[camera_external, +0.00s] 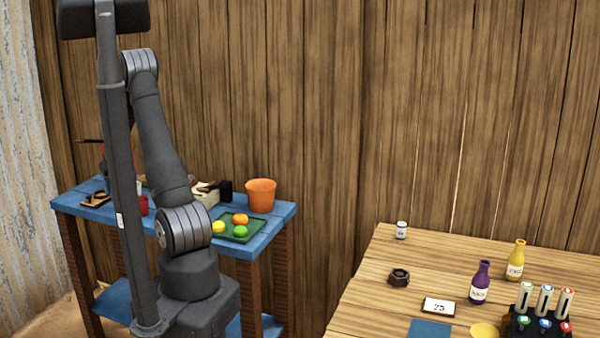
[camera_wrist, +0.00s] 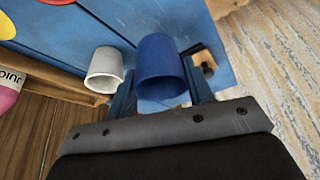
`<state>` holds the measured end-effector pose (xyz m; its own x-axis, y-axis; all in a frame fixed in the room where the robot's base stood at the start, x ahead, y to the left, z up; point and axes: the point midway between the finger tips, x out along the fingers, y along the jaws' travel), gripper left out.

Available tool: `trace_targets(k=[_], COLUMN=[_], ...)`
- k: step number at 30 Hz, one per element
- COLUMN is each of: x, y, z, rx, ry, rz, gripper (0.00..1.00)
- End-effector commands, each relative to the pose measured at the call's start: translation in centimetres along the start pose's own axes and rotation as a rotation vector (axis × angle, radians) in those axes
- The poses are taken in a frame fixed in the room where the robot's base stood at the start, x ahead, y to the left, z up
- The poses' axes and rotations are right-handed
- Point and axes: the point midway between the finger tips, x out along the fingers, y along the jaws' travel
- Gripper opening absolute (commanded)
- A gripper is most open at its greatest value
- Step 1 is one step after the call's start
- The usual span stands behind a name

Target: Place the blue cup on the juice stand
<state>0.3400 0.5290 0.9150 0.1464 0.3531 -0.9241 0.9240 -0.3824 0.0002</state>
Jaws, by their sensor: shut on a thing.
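In the wrist view, my gripper (camera_wrist: 159,90) is shut on the blue cup (camera_wrist: 162,62), with one finger on each side of it. The cup is over or at the blue table surface; I cannot tell whether it touches. In the external view my gripper and the cup are hidden behind my arm. I cannot tell for certain which thing is the juice stand. The wooden table at right holds a purple bottle (camera_external: 481,283), a yellow bottle (camera_external: 516,260) and a black rack (camera_external: 524,328) with several coloured-top tubes.
A white cup (camera_wrist: 104,70) stands just left of the blue cup. The blue table (camera_external: 279,214) also holds an orange pot (camera_external: 261,195) and a green tray (camera_external: 256,226) with fruit. The wooden table (camera_external: 376,257) has a "25" sign (camera_external: 438,306) and a blue square (camera_external: 430,328).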

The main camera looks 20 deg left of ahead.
Motion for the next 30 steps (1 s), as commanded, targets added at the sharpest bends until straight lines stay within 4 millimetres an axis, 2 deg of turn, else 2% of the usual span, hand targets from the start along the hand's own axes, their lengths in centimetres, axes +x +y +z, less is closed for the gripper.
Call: trace_targets(k=[4, 11, 22, 23, 25, 30], x=[0.9, 3.8, 4.2, 4.1, 4.1, 4.1], y=[-0.2, -0.1, -0.1, -0.1, -0.1, -0.1], z=[0.2, 1.4, 1.6, 1.6, 1.6, 1.6], rx=[0.0, 0.001, 0.0, 0.0, 0.0, 0.0], ry=[-0.001, -0.001, 0.0, 0.0, 0.0, 0.0], rz=[0.0, 0.0, 0.0, 0.0, 0.0, 0.0], gripper=[0.25, 0.25, 0.25, 0.53, 0.67, 0.69])
